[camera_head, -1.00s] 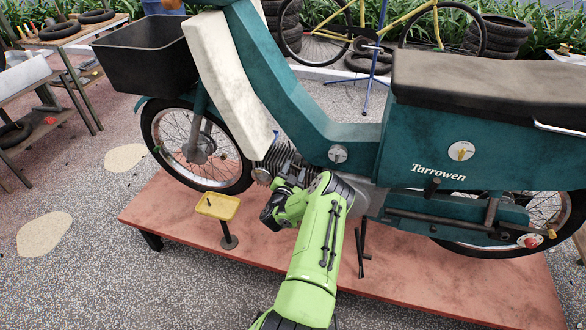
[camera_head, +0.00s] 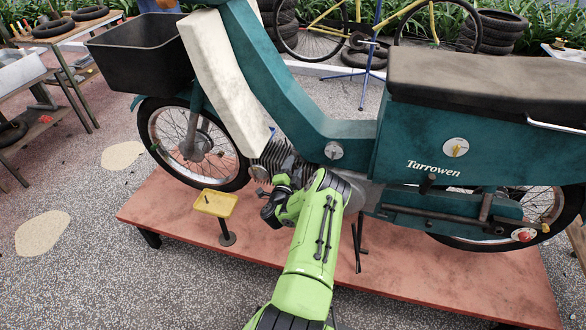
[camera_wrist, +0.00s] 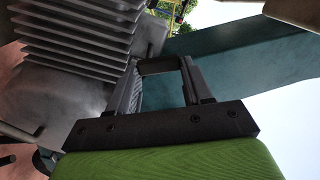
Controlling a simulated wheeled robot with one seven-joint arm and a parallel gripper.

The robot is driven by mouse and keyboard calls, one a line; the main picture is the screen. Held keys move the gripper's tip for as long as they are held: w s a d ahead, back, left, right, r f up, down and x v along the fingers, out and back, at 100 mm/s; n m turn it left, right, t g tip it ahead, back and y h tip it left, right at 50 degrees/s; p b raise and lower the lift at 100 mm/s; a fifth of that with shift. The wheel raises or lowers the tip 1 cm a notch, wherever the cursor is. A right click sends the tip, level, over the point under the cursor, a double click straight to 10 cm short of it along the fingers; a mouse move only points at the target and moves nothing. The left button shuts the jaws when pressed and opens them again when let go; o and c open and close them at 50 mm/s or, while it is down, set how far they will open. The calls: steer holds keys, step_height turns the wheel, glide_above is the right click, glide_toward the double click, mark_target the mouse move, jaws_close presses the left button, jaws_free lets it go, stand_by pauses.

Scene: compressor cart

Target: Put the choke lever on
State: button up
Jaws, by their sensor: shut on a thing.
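My gripper (camera_head: 281,187) is low beside the finned engine (camera_head: 277,160) of the teal moped. In the wrist view its two dark fingers (camera_wrist: 160,78) stand a little apart, with a narrow dark piece (camera_wrist: 159,66) across their tips. I take this piece for the choke lever, held between them, but its shape is mostly hidden. The engine's fins (camera_wrist: 75,35) and grey casing lie to the left of the fingers there, and the teal frame (camera_wrist: 235,62) lies behind. I cannot tell whether the held piece touches the engine. The lever's seat is not clearly seen.
The moped stands on a reddish platform (camera_head: 165,205). A yellow tray (camera_head: 215,204) on a post, with a small dark thing in it, stands left of my gripper. The front wheel (camera_head: 195,145) and pale leg shield (camera_head: 215,75) are close by. Open floor lies in front.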

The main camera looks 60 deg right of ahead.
steer(key=shift+f, duration=0.1)
stand_by(0.3)
steer(key=o, duration=1.1)
steer(key=shift+c, duration=0.2)
steer(key=shift+a, duration=0.1)
steer(key=s+a+p, duration=0.2)
steer(key=a+p, duration=1.3)
steer(key=p, duration=0.1)
steer(key=shift+s+a, duration=0.2)
